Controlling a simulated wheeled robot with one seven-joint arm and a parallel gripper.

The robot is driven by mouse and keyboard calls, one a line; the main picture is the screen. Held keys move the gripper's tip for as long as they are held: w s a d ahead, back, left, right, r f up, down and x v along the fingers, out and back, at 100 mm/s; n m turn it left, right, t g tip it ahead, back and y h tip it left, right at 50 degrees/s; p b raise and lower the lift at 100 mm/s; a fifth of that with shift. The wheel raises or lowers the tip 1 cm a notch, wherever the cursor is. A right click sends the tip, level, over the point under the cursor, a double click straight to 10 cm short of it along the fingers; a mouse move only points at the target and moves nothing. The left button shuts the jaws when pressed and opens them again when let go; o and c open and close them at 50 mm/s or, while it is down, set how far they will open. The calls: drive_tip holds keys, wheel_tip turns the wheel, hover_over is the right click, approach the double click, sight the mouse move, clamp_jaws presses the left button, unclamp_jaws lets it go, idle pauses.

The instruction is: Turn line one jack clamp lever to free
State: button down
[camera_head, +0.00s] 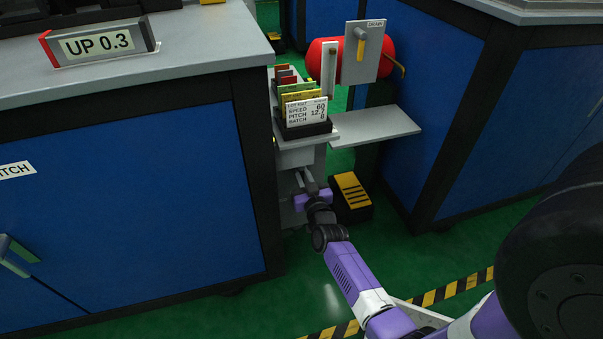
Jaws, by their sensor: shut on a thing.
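My gripper (308,182), purple and dark grey, reaches low against the front of a narrow grey stand (294,156) between two blue benches. It is shut on a small grey lever-like part there. My fingers and wrist hide most of that part, so I cannot tell which way it points. No label for the line one jack clamp shows.
A card holder (306,130) and a grey shelf (378,128) sit just above my gripper. A black and yellow pedal box (351,197) stands close to its right. A red tank (378,68) with a DRAIN plate (364,52) is behind.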

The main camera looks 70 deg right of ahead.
sight(306, 157)
drive_tip(key=shift+r, duration=0.1)
drive_tip(key=n+p, duration=0.2)
drive_tip(key=n, duration=0.2)
drive_tip(key=s+d+r+n+p, duration=0.1)
drive_tip(key=n+p, duration=0.2)
drive_tip(key=n, duration=0.2)
drive_tip(key=s+n+p, duration=0.1)
drive_tip(key=n+p, duration=0.2)
drive_tip(key=n, duration=0.1)
drive_tip(key=shift+d+r+n, duration=0.3)
drive_tip(key=shift+r+n, duration=0.1)
drive_tip(key=shift+r+n+p, duration=0.2)
drive_tip(key=shift+n+p, duration=0.2)
drive_tip(key=shift+n, duration=0.6)
drive_tip(key=shift+r+n+p, duration=0.15)
drive_tip(key=shift+n+p, duration=0.2)
drive_tip(key=shift+n, duration=0.65)
drive_tip(key=c, duration=1.4)
unclamp_jaws()
